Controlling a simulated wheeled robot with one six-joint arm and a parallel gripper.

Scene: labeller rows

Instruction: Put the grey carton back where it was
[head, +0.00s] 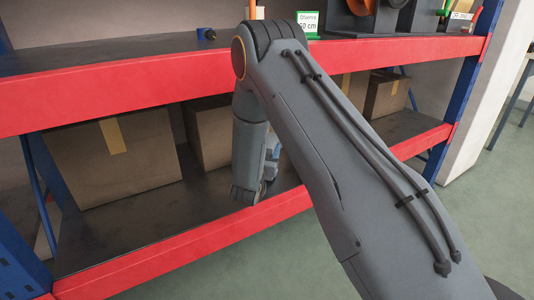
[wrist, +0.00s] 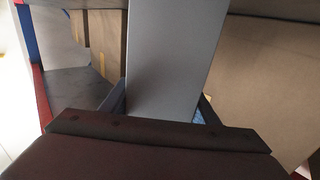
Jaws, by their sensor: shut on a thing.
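The grey carton (wrist: 172,50) fills the middle of the wrist view as a flat, plain grey face. My gripper (wrist: 162,106) is shut on it, with a dark finger on each side. The carton is inside the shelf bay, between brown boxes. Whether it touches the shelf board cannot be told. In the head view my arm reaches over the red beam into the lower bay; the carton and the fingertips are hidden there behind my arm.
Brown boxes stand on the lower shelf board (head: 130,240): a large one at left (head: 145,155), one behind my arm (head: 208,125), and one at right (head: 388,95). Red beams (head: 230,240) run along the front, above and below. A blue post (head: 470,85) stands at right.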

